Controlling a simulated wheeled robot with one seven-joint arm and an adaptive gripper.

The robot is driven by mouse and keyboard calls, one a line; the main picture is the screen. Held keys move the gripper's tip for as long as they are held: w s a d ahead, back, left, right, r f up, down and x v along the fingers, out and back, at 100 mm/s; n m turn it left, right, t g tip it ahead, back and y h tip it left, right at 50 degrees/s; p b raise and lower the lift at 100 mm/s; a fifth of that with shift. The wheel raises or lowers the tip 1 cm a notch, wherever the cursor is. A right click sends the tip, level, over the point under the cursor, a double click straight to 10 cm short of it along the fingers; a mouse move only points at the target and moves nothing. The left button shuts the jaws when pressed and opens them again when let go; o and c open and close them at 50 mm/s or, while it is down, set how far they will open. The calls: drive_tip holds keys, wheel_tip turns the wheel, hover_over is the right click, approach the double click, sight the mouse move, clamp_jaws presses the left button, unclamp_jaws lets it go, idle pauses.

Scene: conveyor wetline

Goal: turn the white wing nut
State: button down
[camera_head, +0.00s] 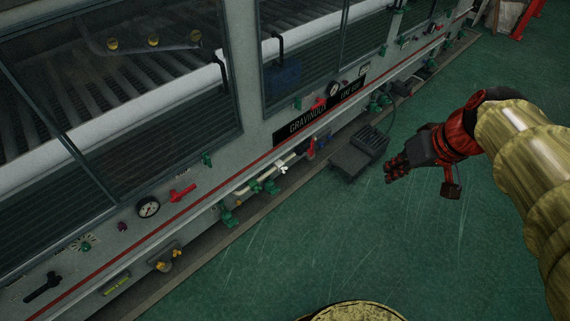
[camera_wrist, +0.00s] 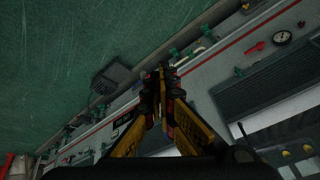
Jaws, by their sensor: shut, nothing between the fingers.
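The white wing nut (camera_head: 283,169) appears small and pale at the right end of a pale pipe (camera_head: 262,180), low on the front of the grey machine. Its exact shape and angle are too small to tell. My gripper (camera_head: 390,171) is to the right of it, over the green floor and clearly apart from the machine. In the wrist view my gripper (camera_wrist: 162,76) is shut and empty, with its fingers together in front of the machine's front. The pale pipe also shows there (camera_wrist: 194,53), but I cannot make out the wing nut beside the dark fingers.
Green valves (camera_head: 228,217) and a red handle (camera_head: 311,147) flank the pipe. A gauge (camera_head: 148,207) and a red lever (camera_head: 182,194) are further left. A dark box (camera_head: 359,150) stands on the floor between machine and gripper. The green floor in front is mostly clear.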

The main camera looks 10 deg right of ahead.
drive_tip(key=w+d+r+g+y+p, duration=0.1)
drive_tip(key=w+d+r+p, duration=0.2)
drive_tip(key=w+d+p, duration=0.2)
drive_tip(key=shift+w+d+r, duration=0.15)
drive_tip(key=shift+w+d, duration=0.1)
drive_tip(key=shift+d, duration=1.1)
idle(1.0)
drive_tip(key=c, duration=2.6)
unclamp_jaws()
drive_tip(key=o, duration=1.1)
drive_tip(key=shift+s+d, duration=0.6)
drive_tip(key=shift+s, duration=0.2)
drive_tip(key=shift+s+d, duration=0.55)
drive_tip(key=shift+s, duration=0.3)
drive_tip(key=shift+s+d, duration=0.6)
drive_tip(key=shift+s, duration=0.2)
